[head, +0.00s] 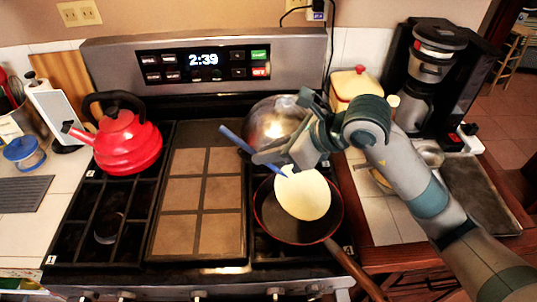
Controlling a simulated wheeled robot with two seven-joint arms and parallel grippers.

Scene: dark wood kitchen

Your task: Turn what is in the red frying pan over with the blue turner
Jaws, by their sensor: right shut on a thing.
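The red frying pan (270,222) sits on the front right of the stove, its handle pointing down and right. A pale round flat piece of food (303,193) lies in it and reaches up to the pan's far rim. My right gripper (268,156) is above the pan's far left edge, shut on the blue turner (233,139). The turner slants down to the right, and its lower end is close to the food's upper left edge. I cannot tell whether the two touch. My left gripper is out of view.
A red kettle (128,142) stands at the back left of the stove. A shiny metal pot (268,122) is just behind the pan. A flat griddle (200,205) fills the stove's middle. A coffee maker (431,75) stands on the right counter.

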